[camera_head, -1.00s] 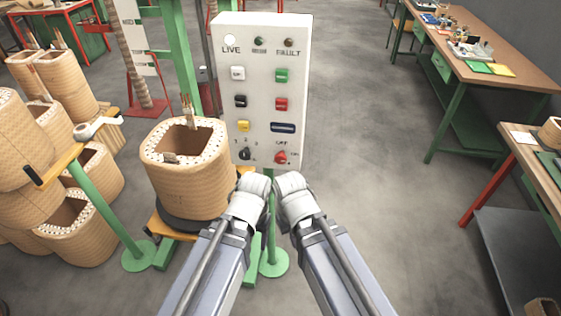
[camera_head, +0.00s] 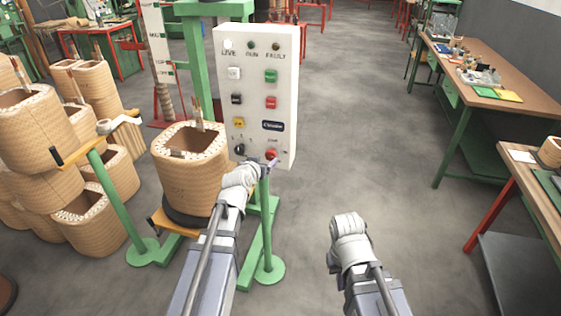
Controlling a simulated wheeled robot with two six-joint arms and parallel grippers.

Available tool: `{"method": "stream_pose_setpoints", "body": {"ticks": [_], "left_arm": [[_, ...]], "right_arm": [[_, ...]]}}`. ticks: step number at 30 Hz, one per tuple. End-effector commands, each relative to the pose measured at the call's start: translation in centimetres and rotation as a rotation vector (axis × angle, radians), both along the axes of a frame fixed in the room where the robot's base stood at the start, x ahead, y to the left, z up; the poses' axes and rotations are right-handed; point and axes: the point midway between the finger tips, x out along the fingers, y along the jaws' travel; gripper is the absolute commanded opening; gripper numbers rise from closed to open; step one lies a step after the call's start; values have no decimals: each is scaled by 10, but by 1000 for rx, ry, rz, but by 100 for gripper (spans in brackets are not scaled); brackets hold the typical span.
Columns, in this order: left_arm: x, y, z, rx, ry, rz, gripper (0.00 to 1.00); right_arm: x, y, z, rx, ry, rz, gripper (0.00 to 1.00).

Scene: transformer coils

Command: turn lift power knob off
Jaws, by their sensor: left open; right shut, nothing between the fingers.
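A white control panel (camera_head: 288,95) stands upright on a green stand. A red rotary knob (camera_head: 271,153) sits at its lower right. A black knob (camera_head: 238,150) sits at its lower left. My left gripper (camera_head: 266,166) is open just below the red knob. One fingertip overlaps the knob's lower edge in the picture, and I cannot tell whether it touches. The knob's exact turn is too small to read. My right gripper (camera_head: 350,222) is shut and empty, off to the right over the floor.
A wound coil (camera_head: 188,190) stands close left of the panel, behind my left arm. More coils (camera_head: 35,130) are stacked at the far left. Workbenches (camera_head: 520,112) line the right side. The grey floor (camera_head: 360,100) between is clear.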

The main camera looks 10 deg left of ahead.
Motion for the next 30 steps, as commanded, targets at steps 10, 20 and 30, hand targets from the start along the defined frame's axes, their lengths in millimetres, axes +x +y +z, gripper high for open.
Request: {"method": "stream_pose_setpoints", "body": {"ticks": [10, 20, 30], "left_arm": [[20, -1, -10, -2, 2, -1, 80], [66, -3, -29, -1, 3, -3, 80], [72, -4, -30, -1, 3, -2, 80]], "right_arm": [[0, 0, -10, 0, 0, 0, 0], [0, 0, -29, 0, 0, 0, 0], [0, 0, -30, 0, 0, 0, 0]]}}
